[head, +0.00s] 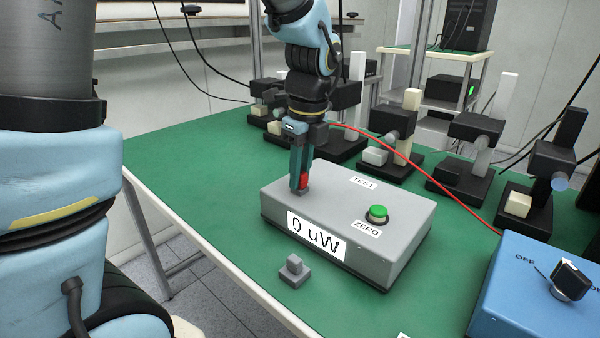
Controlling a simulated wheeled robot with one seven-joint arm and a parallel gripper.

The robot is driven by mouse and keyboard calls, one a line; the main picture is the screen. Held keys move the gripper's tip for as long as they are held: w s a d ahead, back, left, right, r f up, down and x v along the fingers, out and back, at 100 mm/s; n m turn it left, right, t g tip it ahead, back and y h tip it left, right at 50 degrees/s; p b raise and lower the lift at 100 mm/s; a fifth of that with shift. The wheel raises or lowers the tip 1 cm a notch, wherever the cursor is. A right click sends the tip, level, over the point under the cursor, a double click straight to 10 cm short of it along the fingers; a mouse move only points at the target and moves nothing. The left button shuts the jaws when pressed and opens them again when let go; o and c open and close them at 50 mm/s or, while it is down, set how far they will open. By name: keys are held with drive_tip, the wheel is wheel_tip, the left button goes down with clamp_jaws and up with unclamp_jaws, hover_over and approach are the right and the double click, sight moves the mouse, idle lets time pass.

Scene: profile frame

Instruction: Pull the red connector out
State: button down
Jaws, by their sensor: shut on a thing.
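The red connector (304,179) is at the left part of the grey box's top, between the fingers of my gripper (300,185). My gripper points straight down and is shut on the connector. The fingers hide much of the connector, and I cannot tell how far it sits in its socket. A red cable (412,163) runs from near the gripper to the right, behind the box. The grey box (345,225) has a "0 uW" display, a green button (377,213) and labels TEST and ZERO.
A small grey block (294,272) lies in front of the box. A blue box (530,295) with a black OFF knob (570,277) stands at the right. Several black mounts (470,165) line the back of the green table (190,180). The table's left part is clear.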

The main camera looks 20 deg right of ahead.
drive_tip(key=shift+r, duration=0.2)
drive_tip(key=shift+r+p, duration=0.35)
drive_tip(key=shift+p, duration=0.1)
drive_tip(key=shift+r+p, duration=0.55)
drive_tip(key=shift+r+p, duration=1.4)
drive_tip(key=shift+r, duration=0.05)
